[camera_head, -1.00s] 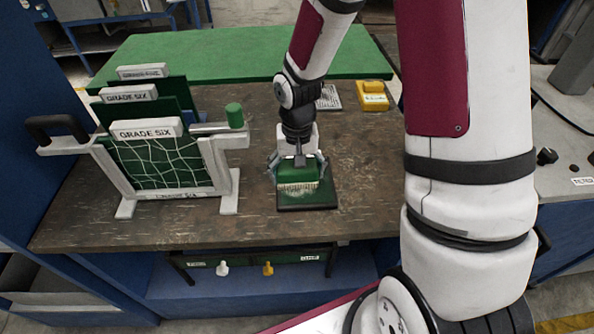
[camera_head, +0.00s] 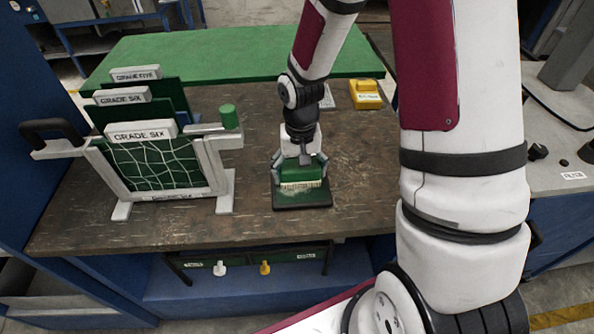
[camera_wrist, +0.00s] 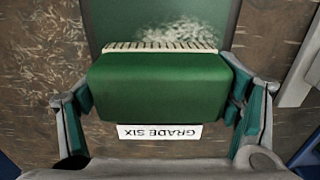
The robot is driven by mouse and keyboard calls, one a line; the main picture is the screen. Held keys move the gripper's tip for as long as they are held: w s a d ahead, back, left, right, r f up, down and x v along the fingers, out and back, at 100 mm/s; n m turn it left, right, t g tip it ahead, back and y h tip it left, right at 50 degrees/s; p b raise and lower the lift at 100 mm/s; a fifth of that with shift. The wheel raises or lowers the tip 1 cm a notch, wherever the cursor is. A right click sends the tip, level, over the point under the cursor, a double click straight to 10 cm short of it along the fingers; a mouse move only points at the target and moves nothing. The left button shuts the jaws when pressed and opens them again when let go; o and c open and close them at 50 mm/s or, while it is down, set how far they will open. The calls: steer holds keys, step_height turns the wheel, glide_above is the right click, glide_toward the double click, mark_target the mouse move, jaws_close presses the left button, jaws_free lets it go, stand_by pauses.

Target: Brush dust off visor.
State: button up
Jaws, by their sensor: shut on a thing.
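My gripper (camera_head: 300,166) is shut on a green block-shaped brush (camera_head: 301,172) with pale bristles. The brush also shows in the wrist view (camera_wrist: 158,88), with my fingers at both its ends. A dark green flat visor (camera_head: 303,207) lies on the table under the brush. In the wrist view, the visor (camera_wrist: 112,22) reaches beyond the bristles, with a whitish dust patch (camera_wrist: 180,33) on it. A white GRADE SIX label (camera_wrist: 160,132) shows upside down below the brush. The brush hides part of the visor, and whether the bristles touch it is unclear.
A white rack (camera_head: 226,190) with several green labelled panels and a green knob (camera_head: 229,117) stands left of my gripper. A yellow box (camera_head: 366,94) sits at the back right. The brown table (camera_head: 375,185) is clear to the right of the visor.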

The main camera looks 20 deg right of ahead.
steer(key=shift+d, duration=0.1)
steer(key=shift+s+d, duration=0.3)
steer(key=shift+d, duration=0.55)
steer(key=shift+a, duration=0.15)
steer(key=shift+w+a, duration=0.35)
steer(key=shift+a, duration=0.45)
steer(key=shift+w+a+f, duration=0.1)
steer(key=shift+w+a, duration=0.05)
steer(key=shift+a, duration=0.35)
steer(key=shift+w+a, duration=0.15)
steer(key=shift+a, duration=0.3)
steer(key=shift+s+d, duration=0.2)
steer(key=shift+d, duration=0.3)
steer(key=shift+s+d, duration=0.15)
steer(key=shift+d, duration=0.3)
